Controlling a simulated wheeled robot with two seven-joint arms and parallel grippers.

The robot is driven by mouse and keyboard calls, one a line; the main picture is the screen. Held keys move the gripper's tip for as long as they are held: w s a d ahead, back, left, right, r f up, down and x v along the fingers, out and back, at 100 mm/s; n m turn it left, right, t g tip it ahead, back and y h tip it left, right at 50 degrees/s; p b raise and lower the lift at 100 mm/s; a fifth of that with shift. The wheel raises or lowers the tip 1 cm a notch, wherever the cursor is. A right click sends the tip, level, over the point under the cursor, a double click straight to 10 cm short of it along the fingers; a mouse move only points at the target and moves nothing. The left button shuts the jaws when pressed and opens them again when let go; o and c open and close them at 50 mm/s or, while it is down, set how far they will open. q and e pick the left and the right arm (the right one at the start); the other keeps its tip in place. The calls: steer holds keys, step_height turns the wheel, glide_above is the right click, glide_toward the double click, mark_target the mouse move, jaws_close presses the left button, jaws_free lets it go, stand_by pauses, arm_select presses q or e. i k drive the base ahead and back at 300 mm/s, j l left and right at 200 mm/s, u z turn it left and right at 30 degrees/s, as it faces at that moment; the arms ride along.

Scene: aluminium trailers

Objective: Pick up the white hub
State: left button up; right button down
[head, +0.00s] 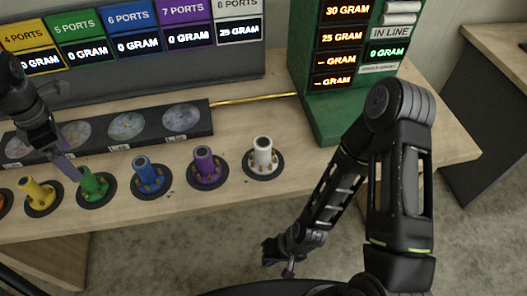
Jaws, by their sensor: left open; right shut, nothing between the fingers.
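The white hub (262,155) stands upright on a round black pad on the wooden table, at the right end of a row of coloured hubs. My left gripper (68,166) is far to its left, open, close by the green hub (94,184); I cannot tell whether it touches that hub. My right gripper (284,263) is shut and empty, low in front of the table's front edge, below the white hub in the picture and apart from it.
Purple (205,165), blue (149,175) and yellow (38,194) hubs stand left of the white hub. A dark tray with round discs (127,127) lies behind them. A green display box (335,117) stands behind right. Bare table lies right of the white hub.

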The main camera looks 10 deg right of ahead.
mark_target(262, 161)
steer(key=l+z, duration=0.2)
steer(key=z, duration=0.2)
steer(key=l+z, duration=0.15)
steer(key=z, duration=0.25)
steer(key=l+z, duration=0.2)
steer(key=z, duration=0.2)
